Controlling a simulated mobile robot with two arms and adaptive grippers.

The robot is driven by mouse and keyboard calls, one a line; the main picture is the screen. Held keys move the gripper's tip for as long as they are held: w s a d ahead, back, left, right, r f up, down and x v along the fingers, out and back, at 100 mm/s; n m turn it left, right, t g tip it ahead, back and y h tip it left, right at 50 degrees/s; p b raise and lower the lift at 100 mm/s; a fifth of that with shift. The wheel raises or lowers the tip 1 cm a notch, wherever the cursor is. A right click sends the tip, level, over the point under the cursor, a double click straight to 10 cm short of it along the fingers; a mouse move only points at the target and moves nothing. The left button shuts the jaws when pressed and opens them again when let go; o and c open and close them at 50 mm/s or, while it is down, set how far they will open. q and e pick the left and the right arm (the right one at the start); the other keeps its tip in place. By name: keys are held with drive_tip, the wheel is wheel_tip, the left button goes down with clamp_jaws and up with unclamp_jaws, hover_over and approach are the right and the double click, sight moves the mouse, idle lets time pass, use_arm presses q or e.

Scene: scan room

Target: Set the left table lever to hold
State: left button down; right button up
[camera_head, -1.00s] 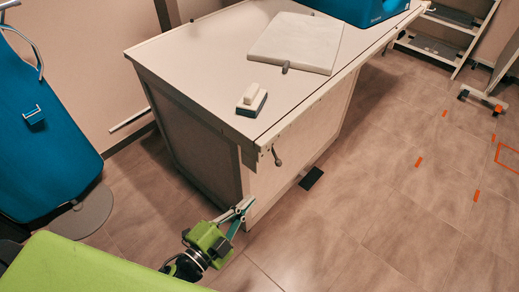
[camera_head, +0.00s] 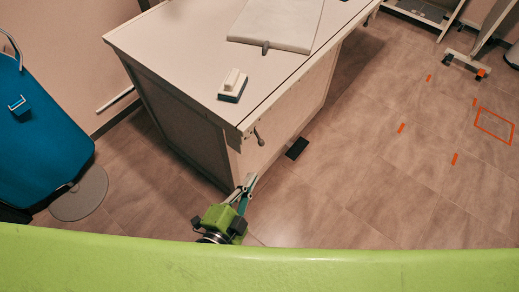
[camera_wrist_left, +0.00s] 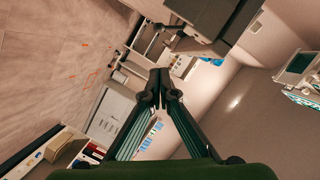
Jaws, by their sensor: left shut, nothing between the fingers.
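The white table (camera_head: 180,60) stands ahead with its near corner towards me. A small metal lever (camera_head: 259,138) with a rounded end hangs from the table's right-hand side, just below the top and close to that corner. My left gripper (camera_head: 249,183) is green with dark fingers. It is shut and empty, below the lever and apart from it in the picture, in front of the table's lower corner. In the left wrist view the shut fingertips (camera_wrist_left: 158,78) meet with nothing between them. My right gripper is not in view.
On the tabletop are a white block with a dark base (camera_head: 232,86) and a pale flat pad (camera_head: 275,22). A blue chair-like thing (camera_head: 45,130) stands left. A black plate (camera_head: 297,148) lies on the floor beside the table.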

use_arm(q)
drive_tip(key=a+f+x, duration=0.1)
drive_tip(key=a+x, duration=0.1)
drive_tip(key=x, duration=1)
drive_tip(key=shift+w+f+p, duration=0.35)
drive_tip(key=shift+w+p, duration=0.1)
drive_tip(key=shift+w, duration=0.1)
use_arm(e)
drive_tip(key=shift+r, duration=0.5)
use_arm(q)
drive_tip(key=shift+a, duration=0.1)
